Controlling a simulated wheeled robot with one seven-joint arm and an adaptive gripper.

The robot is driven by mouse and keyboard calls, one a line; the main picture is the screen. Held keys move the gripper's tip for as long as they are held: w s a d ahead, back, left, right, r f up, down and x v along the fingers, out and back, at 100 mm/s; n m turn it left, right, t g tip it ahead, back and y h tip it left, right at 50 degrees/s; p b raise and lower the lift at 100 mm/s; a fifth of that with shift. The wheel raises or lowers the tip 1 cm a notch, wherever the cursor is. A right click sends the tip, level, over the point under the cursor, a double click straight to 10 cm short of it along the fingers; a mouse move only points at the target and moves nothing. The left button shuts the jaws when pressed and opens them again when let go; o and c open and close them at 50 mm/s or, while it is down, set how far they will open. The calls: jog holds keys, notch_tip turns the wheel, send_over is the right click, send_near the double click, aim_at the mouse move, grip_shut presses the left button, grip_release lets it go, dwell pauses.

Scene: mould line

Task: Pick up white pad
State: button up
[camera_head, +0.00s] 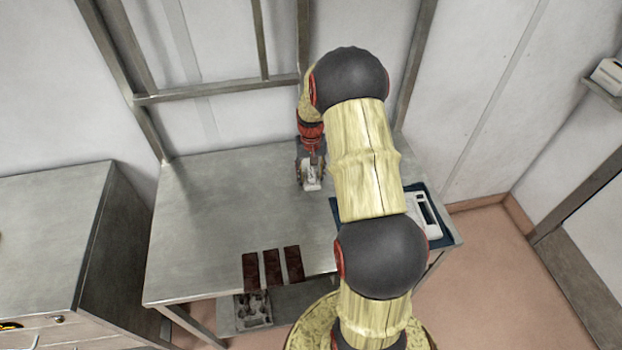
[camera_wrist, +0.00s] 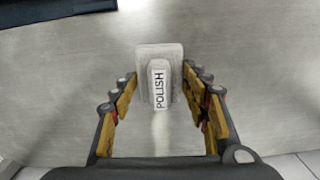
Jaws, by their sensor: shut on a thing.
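The white pad (camera_wrist: 160,52) is a pale block with a narrower raised grip labelled "POLISH"; it sits between my fingers in the wrist view. In the head view the pad (camera_head: 311,183) shows below my gripper (camera_head: 311,168), over the back right part of the steel table (camera_head: 215,215). My gripper (camera_wrist: 159,80) is shut on the pad, with one yellow and black finger on each side. I cannot tell whether the pad touches the table or is held just above it.
Three dark brown bars (camera_head: 272,268) lie side by side at the table's front edge. A blue tray (camera_head: 437,240) with a white item (camera_head: 425,215) is at the right, partly behind my arm. A grey moulded tray (camera_head: 252,310) is on the lower shelf. The table's left side is clear.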

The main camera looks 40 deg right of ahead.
jog(key=shift+r, duration=0.8)
jog(key=s+r+p, duration=0.2)
jog(key=s+r, duration=0.9)
jog(key=s, duration=0.3)
jog(key=shift+a+r, duration=0.25)
